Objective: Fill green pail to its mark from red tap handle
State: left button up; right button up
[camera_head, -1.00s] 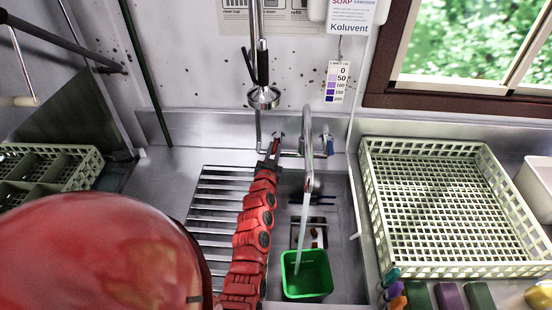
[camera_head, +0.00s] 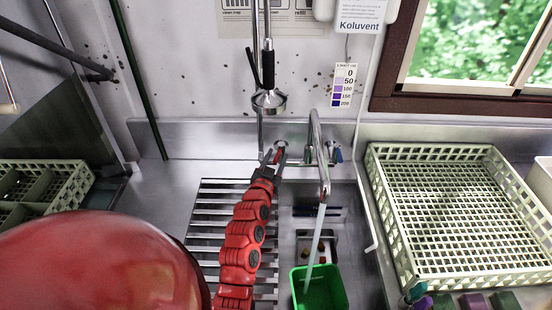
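The green pail (camera_head: 320,292) stands in the sink under the curved spout (camera_head: 321,165). A stream of water runs from the spout into it. Its lower part is cut off by the frame edge, and I cannot make out its mark or water level. The red tap handle (camera_head: 280,146) is on the wall fitting left of the spout; a blue one (camera_head: 338,155) is on the right. My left gripper (camera_head: 273,157) is just below the red handle, its fingers spread apart. I cannot tell whether a finger touches the handle. My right gripper is not in view.
A slatted drainboard (camera_head: 212,220) lies left of the sink, under my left arm. A hanging spray head (camera_head: 268,100) is above the taps. A pale dish rack (camera_head: 378,190) stands on the right counter, another (camera_head: 75,180) at far left. Bottles stand at the lower right.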

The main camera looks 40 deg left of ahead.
pick_arm(q)
jog(key=shift+d, duration=0.1)
notch_tip(320, 180, up, 4)
jog(key=shift+w+f+p, duration=0.1)
jog(key=shift+f+p, duration=0.15)
jog(key=shift+p, duration=0.75)
jog(key=s+d+r+p, duration=0.1)
jog(key=s+d, duration=0.7)
jog(key=s, duration=0.5)
jog(key=shift+s+d+r, duration=0.2)
jog(key=shift+s, duration=0.2)
dwell(1.1)
